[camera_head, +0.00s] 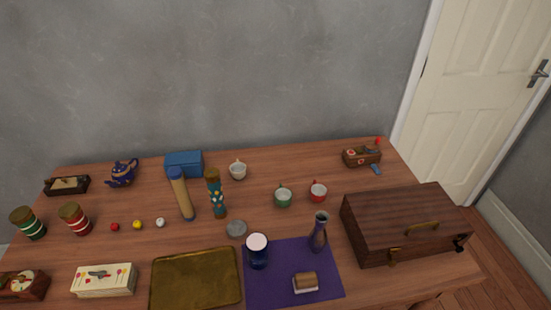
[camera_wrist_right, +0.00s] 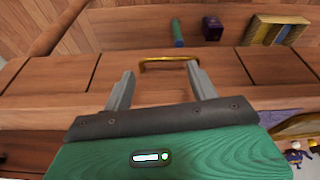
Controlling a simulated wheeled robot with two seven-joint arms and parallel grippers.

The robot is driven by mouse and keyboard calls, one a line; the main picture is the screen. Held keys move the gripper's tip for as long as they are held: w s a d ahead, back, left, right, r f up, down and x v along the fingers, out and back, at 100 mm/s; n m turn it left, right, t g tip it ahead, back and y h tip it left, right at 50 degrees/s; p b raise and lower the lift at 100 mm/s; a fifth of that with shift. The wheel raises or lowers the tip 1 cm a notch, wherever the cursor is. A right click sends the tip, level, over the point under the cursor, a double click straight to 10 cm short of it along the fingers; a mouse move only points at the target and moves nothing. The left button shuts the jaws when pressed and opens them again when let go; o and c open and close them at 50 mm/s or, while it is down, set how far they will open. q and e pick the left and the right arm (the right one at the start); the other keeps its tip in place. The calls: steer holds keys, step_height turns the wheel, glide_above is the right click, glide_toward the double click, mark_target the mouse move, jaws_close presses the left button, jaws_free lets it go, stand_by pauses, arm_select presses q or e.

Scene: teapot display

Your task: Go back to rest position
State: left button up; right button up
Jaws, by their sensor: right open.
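My right gripper (camera_wrist_right: 161,68) shows in the right wrist view, with its two grey fingers spread apart and nothing held between them. A brass handle (camera_wrist_right: 168,64) on a wooden front lies beyond and between the fingertips; I cannot tell whether the fingers touch it. Neither of my grippers shows in the head view, and my left gripper is in no view.
The wooden table (camera_head: 130,215) holds a blue teapot (camera_head: 123,173), a brass tray (camera_head: 195,280), a purple mat (camera_head: 270,288), a brown case (camera_head: 405,222), cups and jars. A white door (camera_head: 480,80) stands at the right. The wrist view shows small items at its top.

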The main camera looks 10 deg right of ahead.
steer(key=s+f+g+p, duration=0.1)
steer(key=s+f+p, duration=0.15)
steer(key=f, duration=2.35)
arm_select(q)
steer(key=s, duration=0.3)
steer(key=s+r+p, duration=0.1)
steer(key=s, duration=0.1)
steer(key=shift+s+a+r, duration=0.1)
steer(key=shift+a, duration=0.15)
arm_select(e)
steer(key=s+d+f, duration=0.1)
steer(key=s+f, duration=0.7)
steer(key=s, duration=0.1)
steer(key=s+d+f+g, duration=0.1)
steer(key=s+d+f, duration=0.1)
steer(key=s+f, duration=0.5)
steer(key=shift+s+d+f, duration=0.3)
steer(key=shift+s+f, duration=0.1)
steer(key=shift+s, duration=0.85)
